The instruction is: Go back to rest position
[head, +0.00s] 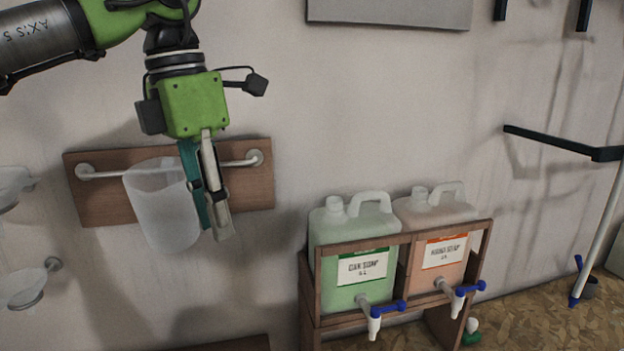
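My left gripper (212,222) points down in front of the wall, its green body above and its teal and grey fingers below. The fingers overlap in this view, so I cannot tell whether they are open or shut. A frosted, translucent jug (158,205) is at the metal rail (115,173) on a wooden board (95,208). The fingers are at the jug's right edge and partly hide it; I cannot tell whether they touch it. My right gripper is not in view.
A wooden rack (403,275) holds a green soap drum (335,230) and a pinkish soap drum (425,208), with blue-handled taps in front. Clear dishes (27,288) are on the wall at left. A black bracket (550,139) juts out at right. The wall between is clear.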

